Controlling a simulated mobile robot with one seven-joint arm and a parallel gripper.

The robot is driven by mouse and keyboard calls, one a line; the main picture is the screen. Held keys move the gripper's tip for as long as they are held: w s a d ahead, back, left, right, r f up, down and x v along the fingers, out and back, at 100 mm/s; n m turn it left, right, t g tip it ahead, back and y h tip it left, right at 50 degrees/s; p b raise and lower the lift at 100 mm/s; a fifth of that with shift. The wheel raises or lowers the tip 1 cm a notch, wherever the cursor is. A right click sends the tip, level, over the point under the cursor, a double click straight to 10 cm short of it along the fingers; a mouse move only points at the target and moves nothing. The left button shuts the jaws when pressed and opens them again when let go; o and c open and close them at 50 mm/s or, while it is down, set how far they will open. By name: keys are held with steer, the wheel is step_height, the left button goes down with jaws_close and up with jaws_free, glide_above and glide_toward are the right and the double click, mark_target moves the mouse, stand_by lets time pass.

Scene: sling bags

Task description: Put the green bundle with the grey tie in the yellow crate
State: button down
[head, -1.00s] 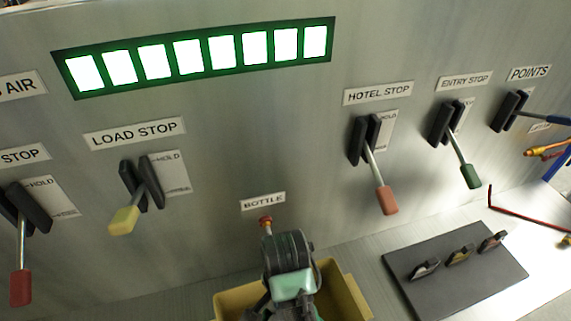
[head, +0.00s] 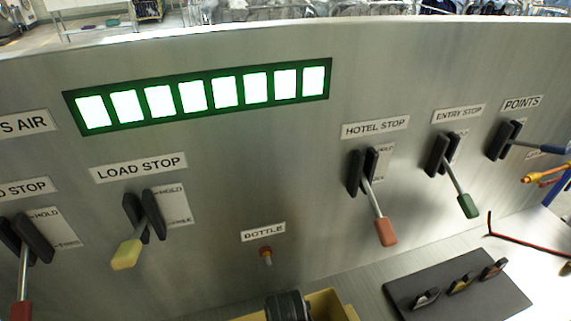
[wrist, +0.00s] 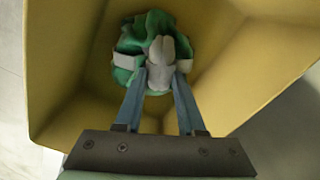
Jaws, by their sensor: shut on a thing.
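The green bundle (wrist: 153,22) with its pale grey tie (wrist: 126,61) shows in the wrist view, within the walls of the yellow crate (wrist: 63,75). My gripper (wrist: 160,74) is shut on the bundle at a pale grey part in its middle. I cannot tell whether the bundle touches the crate's floor. In the head view only the crate's back rim (head: 335,298) shows at the bottom edge. The bundle and fingers are out of that view.
A steel panel (head: 230,180) with several levers rises behind the crate. A small red knob (head: 265,251) sticks out under the BOTTLE label. A dark plate (head: 440,305) with small switches lies to the crate's right.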

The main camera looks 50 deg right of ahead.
steer(key=c, duration=0.5)
jaws_free()
steer(key=shift+f, duration=0.1)
steer(key=shift+r+p, duration=0.45)
steer(key=shift+r, duration=5.75)
